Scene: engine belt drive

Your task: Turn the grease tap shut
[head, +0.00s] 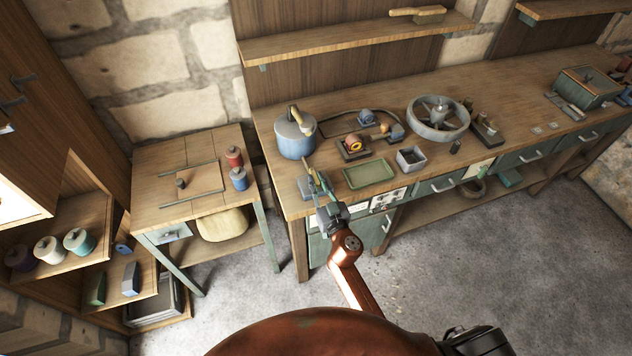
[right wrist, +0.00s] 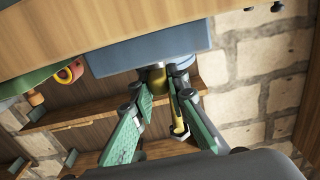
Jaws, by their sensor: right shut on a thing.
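The grease tap shows in the right wrist view as a blue block (right wrist: 150,55) with a brass stem (right wrist: 157,78) and a brass lever (right wrist: 179,118). In the head view its blue-grey body (head: 304,188) sits at the bench's front left corner. My right gripper (head: 316,180) is at the tap, and its green fingers (right wrist: 161,92) stand on both sides of the brass part. It is shut on the tap's brass part. The fingers partly hide the handle, and I cannot tell how far it is turned. My left gripper is not in view.
A blue pot (head: 295,138) stands behind the tap. A green tray (head: 370,174), a grey box (head: 411,158) and a large pulley wheel (head: 437,130) lie further right on the bench. A lower side table (head: 160,165) stands left, across a gap.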

